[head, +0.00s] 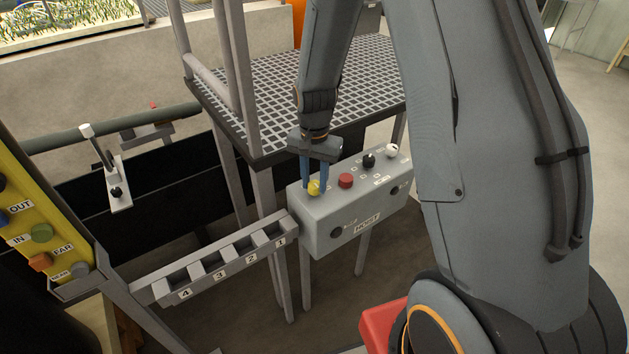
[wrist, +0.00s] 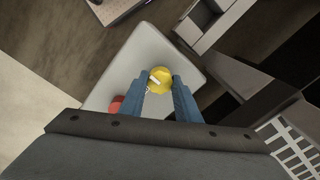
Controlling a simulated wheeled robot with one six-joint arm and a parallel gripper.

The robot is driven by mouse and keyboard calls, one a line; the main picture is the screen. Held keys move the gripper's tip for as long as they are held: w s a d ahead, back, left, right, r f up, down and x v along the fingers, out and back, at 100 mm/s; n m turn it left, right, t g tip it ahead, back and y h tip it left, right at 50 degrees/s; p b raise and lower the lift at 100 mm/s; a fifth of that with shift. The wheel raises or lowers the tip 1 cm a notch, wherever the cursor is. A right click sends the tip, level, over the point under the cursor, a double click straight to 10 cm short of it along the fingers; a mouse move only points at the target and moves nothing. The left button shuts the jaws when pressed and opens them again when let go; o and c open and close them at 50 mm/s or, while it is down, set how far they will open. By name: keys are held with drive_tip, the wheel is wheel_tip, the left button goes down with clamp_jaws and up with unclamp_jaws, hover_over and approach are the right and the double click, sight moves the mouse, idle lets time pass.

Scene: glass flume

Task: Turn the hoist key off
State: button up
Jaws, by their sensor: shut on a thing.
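The hoist control box (head: 335,212) is a pale grey box on legs, with a HOIST label (head: 367,222) on its front. A round yellow knob (head: 314,188) sits at the left end of its top. My gripper (head: 313,183) reaches down from above with its two blue fingers on either side of this knob, shut on it. In the wrist view the yellow knob (wrist: 161,84) shows between the fingertips, with a small white mark on its left part. The fingers hide part of its sides.
A red button (head: 346,180), a black knob (head: 369,160) and a white knob (head: 392,151) stand along the box top to the right. A numbered slotted rack (head: 215,265) joins the box's left side. A grated platform (head: 330,80) with posts is behind. A yellow panel (head: 30,215) stands far left.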

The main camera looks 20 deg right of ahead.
sight(315, 183)
drive_tip(key=shift+w+r, duration=0.1)
drive_tip(key=o, duration=1)
drive_tip(key=shift+o, duration=0.2)
drive_tip(key=shift+r+b, duration=1)
drive_tip(key=shift+r, duration=2.9)
drive_tip(key=s+r+n+t, duration=0.1)
drive_tip(key=s+n, duration=0.6)
drive_tip(key=s, duration=0.9)
drive_tip(key=shift+d+r+n+b, duration=0.3)
drive_tip(key=shift+d+r+n, duration=0.15)
drive_tip(key=shift+r, duration=0.15)
